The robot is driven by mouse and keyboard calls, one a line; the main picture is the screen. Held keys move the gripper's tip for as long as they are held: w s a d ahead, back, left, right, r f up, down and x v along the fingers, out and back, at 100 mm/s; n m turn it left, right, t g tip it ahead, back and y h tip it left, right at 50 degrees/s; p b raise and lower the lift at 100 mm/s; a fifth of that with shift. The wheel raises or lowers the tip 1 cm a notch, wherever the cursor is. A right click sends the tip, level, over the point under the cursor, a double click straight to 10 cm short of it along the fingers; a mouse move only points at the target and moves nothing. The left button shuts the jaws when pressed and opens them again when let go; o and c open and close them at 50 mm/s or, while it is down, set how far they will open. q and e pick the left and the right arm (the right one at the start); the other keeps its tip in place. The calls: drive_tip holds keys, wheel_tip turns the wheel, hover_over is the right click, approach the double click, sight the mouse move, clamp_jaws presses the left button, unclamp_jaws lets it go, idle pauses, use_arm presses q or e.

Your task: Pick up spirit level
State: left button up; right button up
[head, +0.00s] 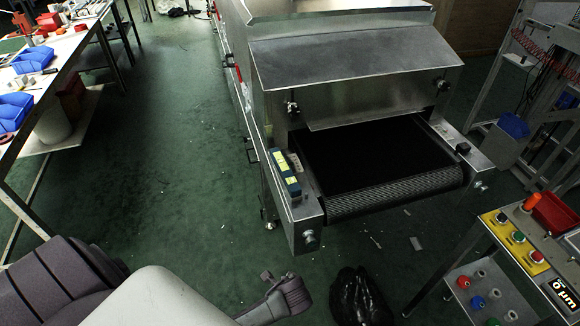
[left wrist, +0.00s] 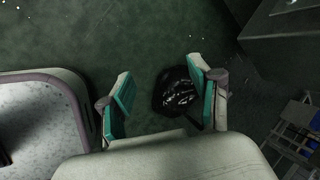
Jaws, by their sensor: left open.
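The spirit level (head: 286,173), a dark blue bar with yellow-green patches, lies on the left metal side rail of the dryer's belt outlet. My left gripper (head: 284,291) is low in the head view, nearer to me than the rail and apart from the level. In the left wrist view my left gripper (left wrist: 160,84) has its two teal-padded fingers wide apart with nothing between them. The level does not show clearly in the left wrist view. My right gripper is in neither view.
The tunnel dryer (head: 350,65) has a black belt (head: 375,155) at its outlet. A shiny black bag (head: 360,296) lies on the floor near my left gripper. A control stand (head: 525,250) is at right, a workbench (head: 50,85) at left. Green floor between is mostly clear.

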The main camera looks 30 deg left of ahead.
use_arm(q)
drive_tip(key=w+r+m+t+y, duration=0.1)
drive_tip(key=w+r+m, duration=0.1)
drive_tip(key=r, duration=0.7)
drive_tip(key=w+r+m+t+y, duration=0.1)
drive_tip(key=w+r, duration=0.2)
drive_tip(key=r, duration=0.6)
drive_tip(key=m+t+y, duration=0.2)
drive_tip(key=m+y, duration=0.3)
drive_tip(key=m, duration=0.3)
approach(285, 167)
drive_tip(key=shift+a+f+p, duration=0.45)
drive_tip(key=shift+a+f, duration=0.35)
drive_tip(key=shift+f, duration=0.1)
drive_tip(key=shift+w+r+x, duration=0.1)
drive_tip(key=shift+w+x, duration=0.05)
drive_tip(key=shift+x, duration=0.9)
drive_tip(key=shift+w+r+x, duration=0.1)
drive_tip(key=shift+r+x, duration=0.05)
drive_tip(key=shift+x, duration=0.85)
drive_tip(key=shift+w+r+x, duration=0.1)
drive_tip(key=shift+w+x, duration=0.05)
drive_tip(key=shift+x, duration=0.9)
drive_tip(key=shift+d, duration=0.15)
clamp_jaws()
drive_tip(key=shift+r, duration=0.15)
